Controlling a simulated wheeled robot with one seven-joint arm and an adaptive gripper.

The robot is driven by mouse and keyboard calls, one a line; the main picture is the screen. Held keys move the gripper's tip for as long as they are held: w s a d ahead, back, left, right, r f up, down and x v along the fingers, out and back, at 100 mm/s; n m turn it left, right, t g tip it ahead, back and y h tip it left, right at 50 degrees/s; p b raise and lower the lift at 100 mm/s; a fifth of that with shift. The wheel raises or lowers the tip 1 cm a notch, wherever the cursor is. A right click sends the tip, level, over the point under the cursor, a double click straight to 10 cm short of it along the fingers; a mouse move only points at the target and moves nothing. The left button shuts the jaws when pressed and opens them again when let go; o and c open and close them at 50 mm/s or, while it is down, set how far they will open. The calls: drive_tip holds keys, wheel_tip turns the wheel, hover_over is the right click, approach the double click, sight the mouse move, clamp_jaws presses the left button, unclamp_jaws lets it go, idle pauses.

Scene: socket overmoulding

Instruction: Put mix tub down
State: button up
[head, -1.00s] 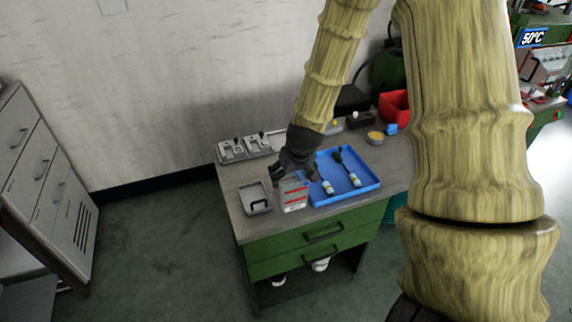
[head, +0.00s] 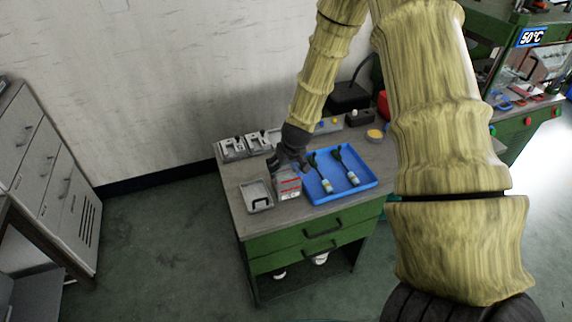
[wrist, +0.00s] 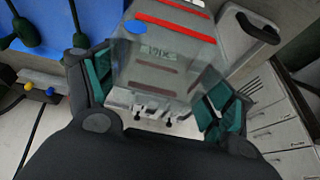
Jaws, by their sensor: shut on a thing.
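The mix tub (head: 288,188) is a grey translucent box with red stripes and a label. In the head view it is upright at the workbench's (head: 236,190) front part, between a grey lidded tray and a blue tray. My gripper (head: 287,165) reaches down to it from above and behind. In the wrist view the tub (wrist: 163,55) sits between the two green-padded fingers (wrist: 155,95), which are shut on its sides. Its underside is hidden, so I cannot tell whether it touches the bench top.
The blue tray (head: 368,183) with two dark-handled tools is close on the tub's right. The grey tray with a black handle (head: 257,197) is close on its left. Grey fixtures (head: 232,148) stand behind. A yellow-topped pot (head: 375,135) is at the back right.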

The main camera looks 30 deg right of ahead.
drive_tip(key=shift+f, duration=0.2)
drive_tip(key=o, duration=1.3)
drive_tip(key=shift+c, duration=0.2)
